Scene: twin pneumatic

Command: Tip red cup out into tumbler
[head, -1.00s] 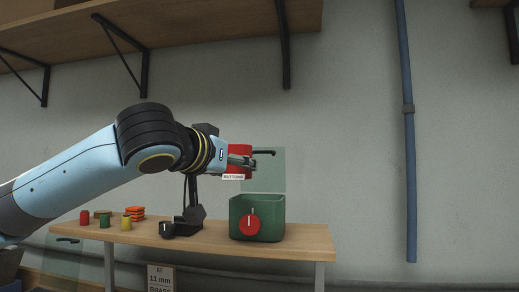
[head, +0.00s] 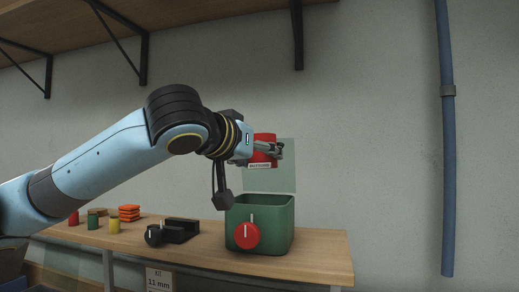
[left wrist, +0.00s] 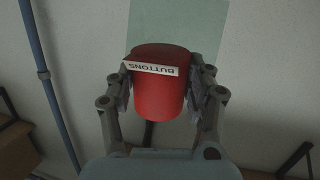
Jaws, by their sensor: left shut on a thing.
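The red cup (head: 264,140) carries a white label reading BUTTONS, which shows upside down in the left wrist view (left wrist: 150,65). My left gripper (head: 277,150) is shut on the cup, with a finger on each side of it. The cup looks about upright, raised above a green open-topped box (head: 275,215) that seems to be the tumbler. The box has a red dial (head: 247,236) on its front and a pale see-through lid (head: 282,180) standing up behind. The insides of cup and box are hidden. My right gripper is not in view.
The wooden bench (head: 310,265) holds a black device (head: 180,230) left of the box. Several small coloured pots and an orange stack (head: 129,213) stand farther left. A shelf (head: 160,20) hangs above, and a blue pipe (head: 446,150) runs down the wall at right.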

